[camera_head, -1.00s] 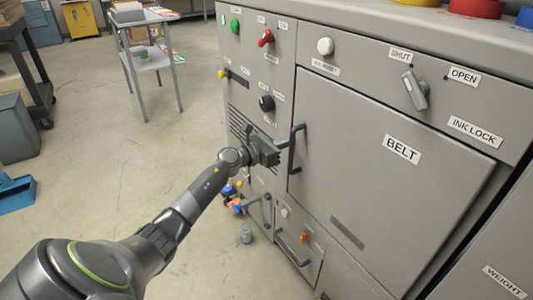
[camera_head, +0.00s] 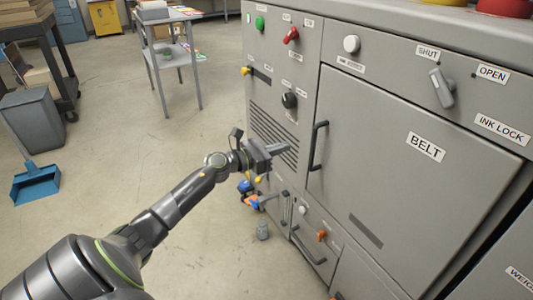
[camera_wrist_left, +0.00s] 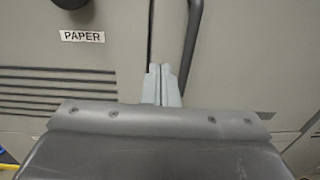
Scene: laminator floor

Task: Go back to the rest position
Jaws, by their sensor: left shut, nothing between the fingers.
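My left gripper (camera_head: 278,148) reaches in from the left and is shut and empty. It is in front of the grey machine (camera_head: 336,111), near its vent slots and left of the dark handle on the belt door (camera_head: 400,170). In the left wrist view its two fingertips (camera_wrist_left: 163,84) are together, with the dark handle (camera_wrist_left: 192,40) just right of them and a PAPER label (camera_wrist_left: 82,36) to the left. I cannot tell whether the fingers touch the panel. My right gripper is in neither view.
A lever (camera_head: 442,88) sits between SHUT and OPEN labels. A small grey container (camera_head: 263,230) stands on the floor near the machine. A grey bin (camera_head: 34,120), a blue dustpan (camera_head: 36,183) and a small table (camera_head: 168,18) are to the left. The floor between is clear.

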